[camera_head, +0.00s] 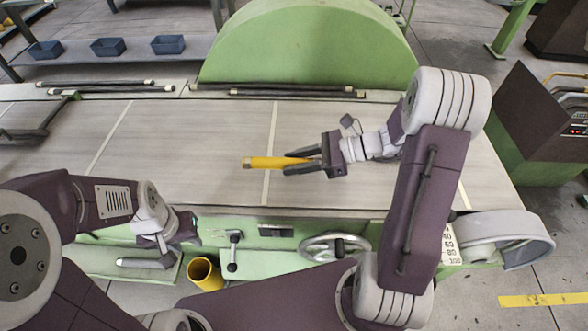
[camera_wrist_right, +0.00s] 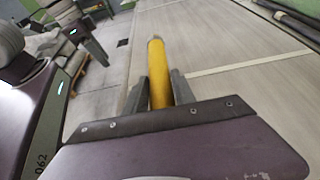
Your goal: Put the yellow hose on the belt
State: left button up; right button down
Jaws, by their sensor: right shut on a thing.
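The yellow hose (camera_head: 262,162) is a short straight yellow tube with an orange band near its left end. My right gripper (camera_head: 300,162) is shut on the hose's right end, and the hose points left over the belt (camera_head: 200,180). In the right wrist view the hose (camera_wrist_right: 157,75) stands out between the two grey fingers (camera_wrist_right: 160,95). Whether the hose touches the belt or hangs above it, I cannot tell. My left gripper (camera_head: 165,250) is low at the machine's front edge, pointing down; its fingers are unclear.
A yellow bucket-like cylinder (camera_head: 205,274) stands below the front edge, near a black lever (camera_head: 233,250) and a handwheel (camera_head: 335,247). Dark rods (camera_head: 280,92) lie along the belt's far edge, before a green rounded housing (camera_head: 310,45).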

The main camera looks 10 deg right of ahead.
jog(key=shift+w+f, duration=0.4)
jog(key=shift+w, duration=0.3)
jog(key=shift+f, duration=2)
jog(key=shift+f+b, duration=0.1)
jog(key=shift+b, duration=0.2)
jog(key=c, duration=1)
grip_release()
jog(key=shift+c, duration=0.2)
jog(key=shift+r, duration=0.25)
jog(key=v, duration=1.2)
